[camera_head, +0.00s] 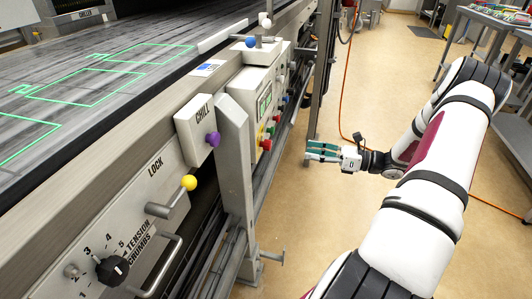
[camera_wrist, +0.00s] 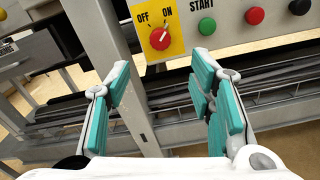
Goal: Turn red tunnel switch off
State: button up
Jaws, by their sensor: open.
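The red rotary switch (camera_wrist: 160,39) sits on a yellow plate (camera_wrist: 148,17) marked OFF on the left and ON on the right. Its white pointer line tilts up and right, toward ON. In the head view the red switch (camera_head: 266,144) is small, on the side of the machine's control box. My gripper (camera_head: 311,151) is to the right of the box, apart from it, with its teal fingers pointing at the machine. In the wrist view my gripper (camera_wrist: 161,68) is open and empty, its fingers spread below and either side of the switch. Nothing hides the switch there.
A green START button (camera_wrist: 207,26), a red button (camera_wrist: 255,16) and a black button (camera_wrist: 299,6) lie right of the switch. A grey upright post (camera_head: 235,160), a purple knob (camera_head: 213,139) and a yellow-tipped lock lever (camera_head: 189,183) stand nearby. Open floor lies right of the machine.

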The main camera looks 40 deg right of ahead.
aim_at(271, 145)
jog(key=b+x, duration=0.2)
jog(key=x, duration=1.1)
jog(key=shift+w+a+b, duration=0.2)
jog(key=shift+w+b, duration=0.1)
jog(key=c, duration=1.2)
